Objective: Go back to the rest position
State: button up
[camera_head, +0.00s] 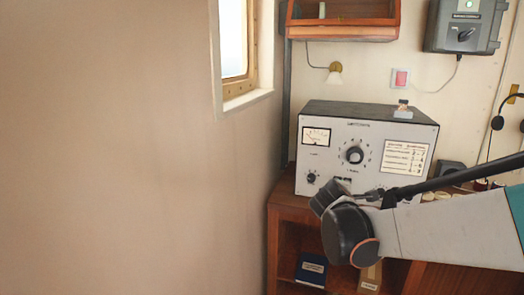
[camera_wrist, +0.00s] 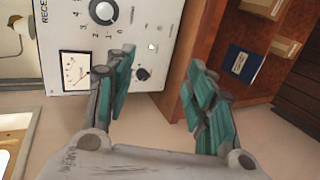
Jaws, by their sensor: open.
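My gripper (camera_wrist: 160,95) is open and empty in the wrist view, with its two green-padded fingers apart. Beyond it is a grey radio receiver (camera_wrist: 68,22) with a dial, knobs and a meter. In the head view my arm reaches in from the right, ending in front of the lower part of the receiver (camera_head: 325,165). My gripper's fingers cannot be made out clearly there. The receiver stands on a brown wooden cabinet (camera_head: 284,192). My arm hides part of the receiver's lower front and the cabinet's top edge.
A blue book (camera_head: 311,269) and a cardboard-coloured box (camera_head: 371,275) sit on the cabinet's lower shelf. A small figure (camera_head: 403,109) stands on the receiver. A wall lamp (camera_head: 334,74), shelf (camera_head: 343,22) and grey wall box (camera_head: 466,25) are above.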

jog(key=s+a+f+m+g+y, duration=0.1)
jog(key=s+m, duration=0.5)
jog(key=s, duration=1)
jog(key=s+a+f+m+g+y, duration=0.2)
jog(key=s+m, duration=0.5)
jog(key=s, duration=1)
jog(key=shift+s+a+f+g+y, duration=0.25)
jog(key=shift+f+g+y, duration=0.65)
jog(key=shift+f+y, duration=0.3)
jog(key=shift+f, duration=0.1)
